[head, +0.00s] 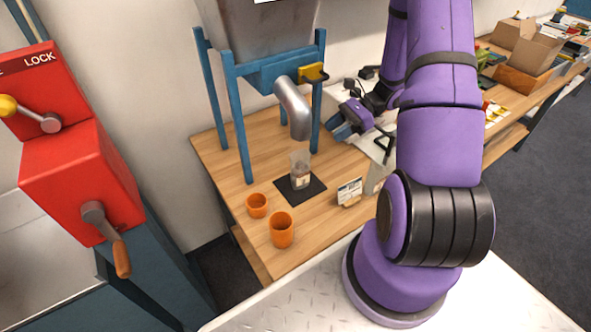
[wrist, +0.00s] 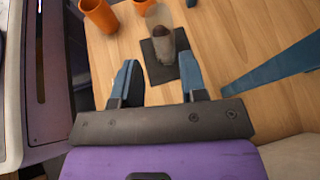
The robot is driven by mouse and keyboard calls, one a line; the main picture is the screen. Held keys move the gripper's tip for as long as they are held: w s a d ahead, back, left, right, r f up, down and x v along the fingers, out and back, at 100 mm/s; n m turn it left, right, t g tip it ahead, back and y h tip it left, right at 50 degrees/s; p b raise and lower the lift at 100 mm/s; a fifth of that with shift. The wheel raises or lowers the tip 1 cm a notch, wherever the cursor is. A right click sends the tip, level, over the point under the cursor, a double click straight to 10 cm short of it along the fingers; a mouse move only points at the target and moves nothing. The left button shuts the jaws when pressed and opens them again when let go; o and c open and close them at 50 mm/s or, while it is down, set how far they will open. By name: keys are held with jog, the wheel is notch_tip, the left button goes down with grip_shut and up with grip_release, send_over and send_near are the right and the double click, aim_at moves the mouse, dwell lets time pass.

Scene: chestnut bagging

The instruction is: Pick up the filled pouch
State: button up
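The filled pouch (head: 300,178) is a small clear pouch with brown contents in its lower part. It stands upright on a dark square mat (head: 284,189) below the metal spout. The pouch also shows in the wrist view (wrist: 163,44), beyond the fingertips. My gripper (head: 341,127) is to the right of the pouch and higher, apart from it. In the wrist view my gripper (wrist: 159,66) has its two blue fingers spread wide with nothing between them.
The spout (head: 293,110) hangs from a blue-legged hopper frame (head: 241,125) just above the pouch. Two orange cups (head: 281,230) stand in front. A small card (head: 349,191) stands to the right. A red lever box (head: 75,180) is at left.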

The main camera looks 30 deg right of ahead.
aim_at(304, 154)
jog(key=shift+f+x, duration=0.15)
jog(key=shift+x, duration=2.55)
jog(key=shift+f+x, duration=0.2)
jog(key=shift+x, duration=2.5)
jog(key=shift+s+d, duration=0.1)
grip_shut()
